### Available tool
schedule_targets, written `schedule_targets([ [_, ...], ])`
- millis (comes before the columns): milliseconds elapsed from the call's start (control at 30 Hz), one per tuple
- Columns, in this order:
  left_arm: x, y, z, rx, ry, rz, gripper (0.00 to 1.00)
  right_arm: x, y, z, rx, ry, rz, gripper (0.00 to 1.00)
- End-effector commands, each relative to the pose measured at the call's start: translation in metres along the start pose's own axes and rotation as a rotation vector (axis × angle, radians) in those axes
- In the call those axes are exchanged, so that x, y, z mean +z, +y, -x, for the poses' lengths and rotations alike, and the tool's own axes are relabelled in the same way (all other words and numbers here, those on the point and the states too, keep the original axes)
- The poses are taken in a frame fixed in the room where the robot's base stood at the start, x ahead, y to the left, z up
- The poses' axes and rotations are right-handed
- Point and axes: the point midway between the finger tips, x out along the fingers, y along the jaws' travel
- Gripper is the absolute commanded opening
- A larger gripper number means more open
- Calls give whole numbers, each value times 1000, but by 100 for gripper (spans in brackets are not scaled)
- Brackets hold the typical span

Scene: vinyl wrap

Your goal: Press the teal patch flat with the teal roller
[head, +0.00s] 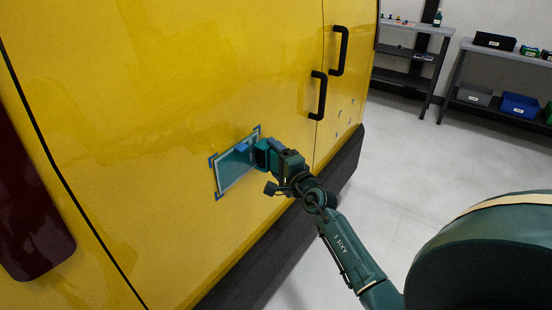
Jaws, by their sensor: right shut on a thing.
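The teal patch (232,172) is on the yellow van side, inside blue corner marks and a pale border. My right gripper (262,154) is at the right part of the patch, its arm coming in from the lower right. It is shut on a teal tool, which I take to be the teal roller (243,148); only a small blue and teal part shows at the patch surface. The gripper hides the patch's right edge and most of the roller. I cannot tell whether the roller touches the patch. My left gripper is not in view.
The yellow van panel (150,120) fills the left and middle. Two black door handles (318,95) stick out above right of the patch. A dark bumper strip (345,165) runs below. Shelves (505,95) with bins stand at the back right. The grey floor between is clear.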

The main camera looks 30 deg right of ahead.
Motion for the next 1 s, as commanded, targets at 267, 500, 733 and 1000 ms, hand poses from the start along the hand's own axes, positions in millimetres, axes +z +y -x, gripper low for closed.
schedule_targets([
  [267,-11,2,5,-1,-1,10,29,14,-2,6,1,-2,0,53],
  [500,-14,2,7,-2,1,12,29,20,-1,9,-1,-1,0,53],
  [733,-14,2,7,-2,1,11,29,20,-1,9,-1,-1,0,53],
  [1000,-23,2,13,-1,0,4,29,33,-2,14,0,-1,-1,53],
])
